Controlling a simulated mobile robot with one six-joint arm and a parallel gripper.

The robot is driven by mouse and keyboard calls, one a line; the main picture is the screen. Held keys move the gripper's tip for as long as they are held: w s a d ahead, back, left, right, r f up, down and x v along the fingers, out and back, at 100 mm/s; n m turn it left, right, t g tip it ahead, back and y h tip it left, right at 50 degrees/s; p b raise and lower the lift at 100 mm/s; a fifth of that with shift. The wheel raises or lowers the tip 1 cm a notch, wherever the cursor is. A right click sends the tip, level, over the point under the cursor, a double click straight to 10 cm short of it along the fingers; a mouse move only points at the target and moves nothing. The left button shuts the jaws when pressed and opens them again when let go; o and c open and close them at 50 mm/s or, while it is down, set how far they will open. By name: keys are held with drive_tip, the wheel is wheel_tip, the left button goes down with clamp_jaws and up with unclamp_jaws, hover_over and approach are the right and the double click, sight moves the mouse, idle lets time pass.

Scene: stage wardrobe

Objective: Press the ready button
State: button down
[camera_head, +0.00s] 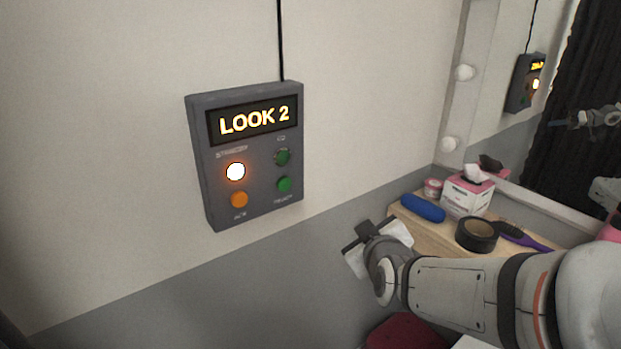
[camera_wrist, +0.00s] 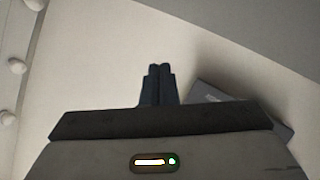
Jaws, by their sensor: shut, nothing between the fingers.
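A grey control box (camera_head: 256,206) hangs on the wall, with a lit display reading "LOOK 2".
A glowing standby lamp (camera_head: 235,171) and a dark green lamp (camera_head: 282,156) sit above the buttons. A wooden counter (camera_head: 404,212) at right holds a blue roll (camera_head: 423,208), tissue box (camera_head: 467,196), black tape (camera_head: 476,235) and purple brush (camera_head: 524,239). The wall around the box is clear.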

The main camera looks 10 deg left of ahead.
sight(284, 184)
drive_tip(key=s+a+r+n+t, duration=0.1)
drive_tip(key=a+r+n+t, duration=0.1)
drive_tip(key=a+n+t, duration=0.1)
drive_tip(key=s+a+r+n+t+b, duration=0.1)
drive_tip(key=s+a+r+n+t, duration=0.1)
drive_tip(key=a+t, duration=0.3)
drive_tip(key=shift+s+a+r+n+t+b, duration=0.15)
drive_tip(key=shift+s+a+n+t+b, duration=0.15)
drive_tip(key=shift+n+t, duration=0.25)
drive_tip(key=shift+s, duration=0.1)
drive_tip(key=shift+w+a+p, duration=0.25)
drive_tip(key=shift+w+a, duration=1.25)
drive_tip(key=shift+a, duration=0.15)
drive_tip(key=shift+w+a+p, duration=0.2)
drive_tip(key=shift+w+a, duration=1.25)
drive_tip(key=shift+a, duration=0.2)
drive_tip(key=shift+w+a+b, duration=0.25)
drive_tip(key=shift+b, duration=0.1)
